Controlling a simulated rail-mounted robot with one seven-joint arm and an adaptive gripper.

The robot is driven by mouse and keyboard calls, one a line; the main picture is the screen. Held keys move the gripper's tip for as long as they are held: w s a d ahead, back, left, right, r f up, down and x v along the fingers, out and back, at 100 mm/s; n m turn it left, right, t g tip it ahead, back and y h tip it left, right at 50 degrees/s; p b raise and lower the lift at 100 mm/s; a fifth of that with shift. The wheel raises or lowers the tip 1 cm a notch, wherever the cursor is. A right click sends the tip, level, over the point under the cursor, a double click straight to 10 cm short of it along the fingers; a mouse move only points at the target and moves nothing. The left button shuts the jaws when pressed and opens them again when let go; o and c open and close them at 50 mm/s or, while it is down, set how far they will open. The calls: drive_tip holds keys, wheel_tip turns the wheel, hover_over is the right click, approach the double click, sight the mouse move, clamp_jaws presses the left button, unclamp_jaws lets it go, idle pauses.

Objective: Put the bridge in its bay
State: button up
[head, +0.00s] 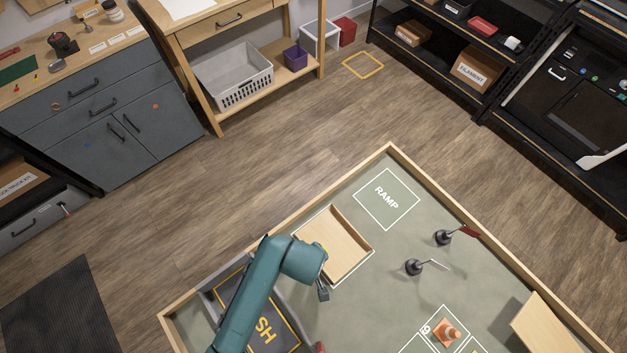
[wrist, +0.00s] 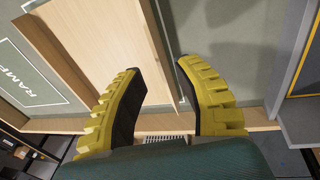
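A light wood deck with raised side rails (head: 335,243), which looks like the bridge, lies on the grey-green mat. Part of a white outline shows along its lower side; any label there is hidden. In the wrist view the deck (wrist: 85,45) fills the upper left, with its near rail between the fingers. My gripper (head: 322,290) is at the deck's lower edge in the head view. In the wrist view its yellow ribbed fingers (wrist: 160,68) are apart, one on each side of the rail. I see no clear contact; my arm hides part of the area.
An empty white-outlined RAMP bay (head: 387,198) lies beyond the deck. A grey-walled dark tray with yellow lettering (head: 262,318) is beside my arm. A wooden border (head: 285,222) encloses the mat.

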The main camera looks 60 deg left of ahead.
drive_tip(key=v, duration=0.8)
drive_tip(key=shift+r, duration=0.15)
drive_tip(key=w+d+r+m+t+y, duration=0.2)
drive_tip(key=w+r+m+t, duration=0.5)
drive_tip(key=w+r, duration=0.8)
drive_tip(key=w+d+r+m+t, duration=0.3)
drive_tip(key=d+r, duration=0.1)
drive_tip(key=r, duration=0.3)
drive_tip(key=w+d+r+m+t, duration=0.3)
drive_tip(key=r, duration=0.5)
drive_tip(key=s+d+r+m+t+h+p, duration=0.1)
drive_tip(key=d+r, duration=0.5)
drive_tip(key=r, duration=0.6)
drive_tip(key=s+d+r+m+t+h+p, duration=0.2)
drive_tip(key=d+r+m+t, duration=0.4)
drive_tip(key=r, duration=0.6)
drive_tip(key=shift+s+d+r+m+t+h, duration=0.3)
drive_tip(key=shift+s+d+m+h, duration=0.25)
drive_tip(key=shift+h, duration=0.25)
